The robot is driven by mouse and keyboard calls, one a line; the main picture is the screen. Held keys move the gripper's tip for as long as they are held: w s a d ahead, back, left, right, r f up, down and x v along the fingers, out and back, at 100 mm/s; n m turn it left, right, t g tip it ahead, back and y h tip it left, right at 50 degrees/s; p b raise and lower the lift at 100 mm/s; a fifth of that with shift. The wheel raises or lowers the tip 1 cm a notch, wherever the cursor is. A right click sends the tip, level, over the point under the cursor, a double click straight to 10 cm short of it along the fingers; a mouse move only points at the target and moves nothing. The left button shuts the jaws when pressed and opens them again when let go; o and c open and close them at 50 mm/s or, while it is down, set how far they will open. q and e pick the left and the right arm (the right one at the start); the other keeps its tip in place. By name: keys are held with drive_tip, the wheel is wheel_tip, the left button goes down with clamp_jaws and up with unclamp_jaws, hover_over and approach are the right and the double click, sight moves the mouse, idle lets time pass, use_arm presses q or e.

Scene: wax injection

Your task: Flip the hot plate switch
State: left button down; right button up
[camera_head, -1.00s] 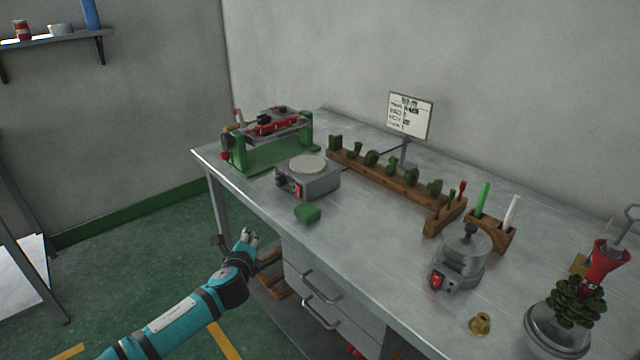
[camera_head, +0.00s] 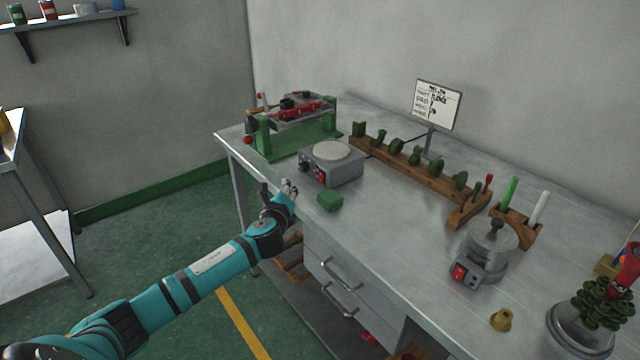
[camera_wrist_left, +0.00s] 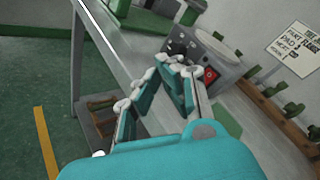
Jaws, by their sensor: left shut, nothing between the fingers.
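The hot plate (camera_head: 344,171) is a grey box with a pale round top, standing near the left front edge of the table. Its red switch (camera_head: 321,177) is on the front face, beside dark knobs. The red switch (camera_wrist_left: 210,74) also shows in the left wrist view, just right of my fingertips. My left gripper (camera_head: 289,187) is shut and empty, at the table's front edge, to the left of the switch and apart from it. In the left wrist view its fingers (camera_wrist_left: 168,64) come together in front of the hot plate (camera_wrist_left: 218,48). My right gripper is not in view.
A green block (camera_head: 330,201) lies in front of the hot plate. A green-framed press (camera_head: 266,147) stands behind it to the left. A wooden rack (camera_head: 425,178) with several green pieces runs to the right. A grey pot with a red switch (camera_head: 459,272) stands farther right.

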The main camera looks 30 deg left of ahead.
sight(321, 177)
use_arm(q)
drive_tip(key=w, duration=0.1)
drive_tip(key=w+d+b, duration=0.1)
drive_tip(key=w, duration=0.1)
drive_tip(key=w+d+b, duration=0.1)
drive_tip(key=shift+w+f, duration=0.3)
drive_tip(key=shift+f, duration=0.1)
drive_tip(key=shift+w+d+b, duration=0.15)
drive_tip(key=shift+w+d, duration=0.05)
drive_tip(key=shift+w, duration=0.3)
drive_tip(key=shift+w+d+b, duration=0.15)
drive_tip(key=shift+w+d, duration=0.05)
drive_tip(key=shift+w, duration=0.25)
drive_tip(key=shift+w, duration=0.1)
idle(0.3)
drive_tip(key=shift+w+d, duration=0.15)
drive_tip(key=shift+w, duration=0.1)
drive_tip(key=shift+w+d, duration=0.1)
drive_tip(key=shift+w, duration=0.2)
idle(0.6)
drive_tip(key=shift+s, duration=0.1)
drive_tip(key=shift+s+a+p, duration=0.3)
drive_tip(key=shift+s+p, duration=0.3)
drive_tip(key=shift+s, duration=0.05)
